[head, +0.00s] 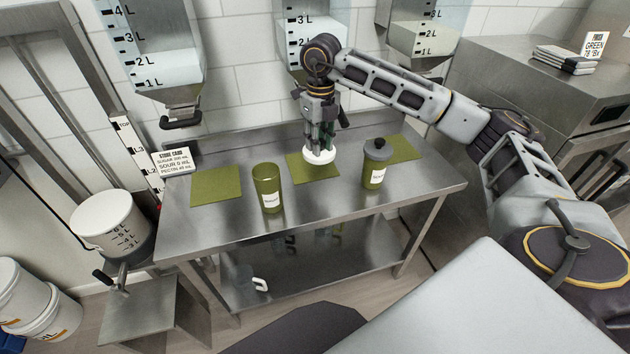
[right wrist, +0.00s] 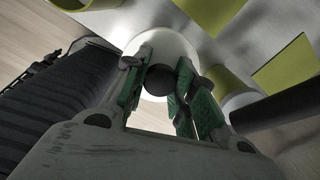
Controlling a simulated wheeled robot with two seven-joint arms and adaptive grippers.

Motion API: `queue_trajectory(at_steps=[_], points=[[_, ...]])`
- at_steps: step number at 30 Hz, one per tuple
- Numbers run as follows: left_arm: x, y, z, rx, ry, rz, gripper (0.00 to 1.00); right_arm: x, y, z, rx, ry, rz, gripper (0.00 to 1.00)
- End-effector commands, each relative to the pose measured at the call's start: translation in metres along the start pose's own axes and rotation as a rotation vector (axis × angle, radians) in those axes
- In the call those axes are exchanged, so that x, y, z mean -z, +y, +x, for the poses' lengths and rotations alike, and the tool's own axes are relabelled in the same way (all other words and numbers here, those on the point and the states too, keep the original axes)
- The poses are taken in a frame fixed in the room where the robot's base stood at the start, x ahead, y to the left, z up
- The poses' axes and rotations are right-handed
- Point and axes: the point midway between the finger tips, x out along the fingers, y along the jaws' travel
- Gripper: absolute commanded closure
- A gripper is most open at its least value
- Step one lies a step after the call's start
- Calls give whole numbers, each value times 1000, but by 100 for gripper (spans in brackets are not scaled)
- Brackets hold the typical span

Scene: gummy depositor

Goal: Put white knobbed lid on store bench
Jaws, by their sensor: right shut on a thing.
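The white knobbed lid (head: 319,156) is at the middle green mat on the steel bench (head: 232,221) in the head view. My right gripper (head: 321,144) points down and is shut on the lid's knob. In the right wrist view the white lid (right wrist: 165,62) shows with its dark round knob (right wrist: 160,80) between the green finger pads of my right gripper (right wrist: 165,85). I cannot tell whether the lid touches the mat or hangs just above it. My left gripper is not in view.
An open olive jar (head: 268,188) stands left of the lid, and a grey-lidded olive jar (head: 376,165) stands right. A green mat (head: 215,186) lies bare at the left. A recipe card (head: 171,161) stands at the back left. Graduated dispensers (head: 152,55) hang above.

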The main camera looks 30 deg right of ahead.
Motion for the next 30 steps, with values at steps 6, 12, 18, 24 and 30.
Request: queue_trajectory(at_steps=[6,12,18,24,30], points=[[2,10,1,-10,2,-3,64,5,-22,2,8,1,78,100],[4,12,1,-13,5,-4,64,5,-24,2,9,-1,86,100],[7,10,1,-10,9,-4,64,5,-24,2,9,0,85,100],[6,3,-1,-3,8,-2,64,5,-24,15,10,1,85,100],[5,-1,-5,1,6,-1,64,6,-24,45,9,3,85,100]])
